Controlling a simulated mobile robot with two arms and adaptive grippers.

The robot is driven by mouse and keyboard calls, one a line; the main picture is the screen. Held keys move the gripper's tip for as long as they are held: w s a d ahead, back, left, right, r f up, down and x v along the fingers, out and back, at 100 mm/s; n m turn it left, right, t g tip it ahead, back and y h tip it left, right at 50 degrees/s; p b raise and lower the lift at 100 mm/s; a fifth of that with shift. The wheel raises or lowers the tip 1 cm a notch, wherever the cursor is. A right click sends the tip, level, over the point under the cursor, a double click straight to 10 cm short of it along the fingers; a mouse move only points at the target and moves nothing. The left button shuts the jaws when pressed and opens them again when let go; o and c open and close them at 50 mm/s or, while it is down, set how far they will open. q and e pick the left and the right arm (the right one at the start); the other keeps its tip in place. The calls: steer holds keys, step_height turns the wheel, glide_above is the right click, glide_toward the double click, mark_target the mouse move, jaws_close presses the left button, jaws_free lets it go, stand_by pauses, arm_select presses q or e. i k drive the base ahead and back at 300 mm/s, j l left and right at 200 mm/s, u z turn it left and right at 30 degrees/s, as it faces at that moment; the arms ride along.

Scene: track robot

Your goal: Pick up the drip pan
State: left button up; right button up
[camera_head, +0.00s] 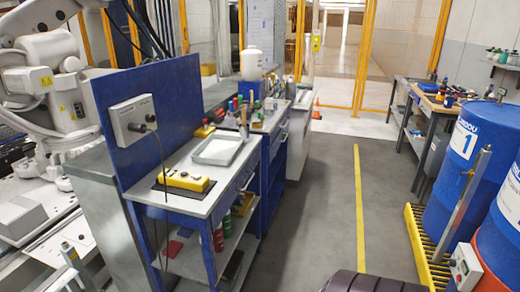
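A shallow, light grey rectangular pan (217,150), which looks like the drip pan, lies flat on the top of a blue workbench (190,205) left of the middle. It looks empty and its open side faces up. Nothing covers it. Neither of my grippers shows in the head view.
A yellow control box (183,180) lies on a dark mat in front of the pan. Bottles and small items stand behind it. A blue panel (150,105) rises at the bench's left. Blue drums (455,165) stand at right. The grey aisle (335,200) between is clear.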

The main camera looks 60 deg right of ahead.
mark_target(217, 148)
steer(key=z, duration=1.55)
steer(key=i+l+u, duration=0.1)
steer(key=u, duration=0.3)
steer(key=l+u, duration=0.1)
steer(key=u, duration=0.3)
steer(key=i+l+u, duration=0.1)
steer(key=u, duration=0.3)
steer(key=l+u, duration=0.2)
steer(key=u, duration=0.25)
steer(key=l+u, duration=0.2)
steer(key=u, duration=0.2)
steer(key=l+u, duration=0.15)
steer(key=l, duration=0.25)
steer(key=k+l+u, duration=0.15)
steer(key=l, duration=0.25)
steer(key=l+u, duration=0.15)
steer(key=l, duration=0.25)
steer(key=k+l+u, duration=0.15)
steer(key=l, duration=0.25)
steer(key=k+l+u, duration=0.15)
steer(key=l, duration=0.25)
steer(key=k+l+u, duration=0.15)
steer(key=l, duration=0.2)
steer(key=k+l+u, duration=0.15)
steer(key=l, duration=0.2)
